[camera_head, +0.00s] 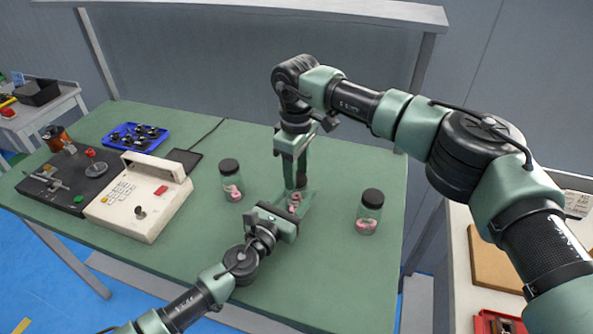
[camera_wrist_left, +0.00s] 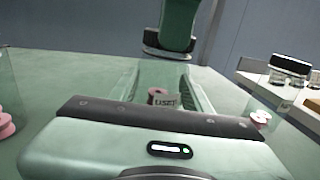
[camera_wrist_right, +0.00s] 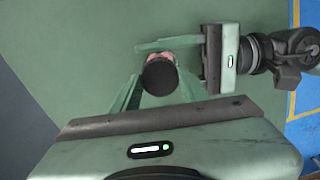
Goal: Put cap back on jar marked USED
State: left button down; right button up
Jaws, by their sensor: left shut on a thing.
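The jar marked USED (camera_wrist_left: 166,102) stands on the green table with pink contents. My left gripper (camera_head: 294,203) is shut on it from the front; its label shows between the fingers in the left wrist view. My right gripper (camera_head: 296,180) points straight down above this jar. The black cap (camera_wrist_right: 160,77) sits between its fingertips in the right wrist view, and the fingers look closed on it. The cap is over the jar, with pink contents showing just past its edge. In the head view the right fingers hide the cap. I cannot tell whether the cap touches the rim.
Two other black-capped jars with pink contents stand to the left (camera_head: 231,182) and right (camera_head: 370,212). A cream control box (camera_head: 138,198), a black winder base (camera_head: 65,180) and a blue tray (camera_head: 136,136) are on the left. The table's front right is clear.

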jog(key=o, duration=0.4)
jog(key=shift+r, duration=0.1)
jog(key=shift+r, duration=2.2)
jog(key=shift+c, duration=0.3)
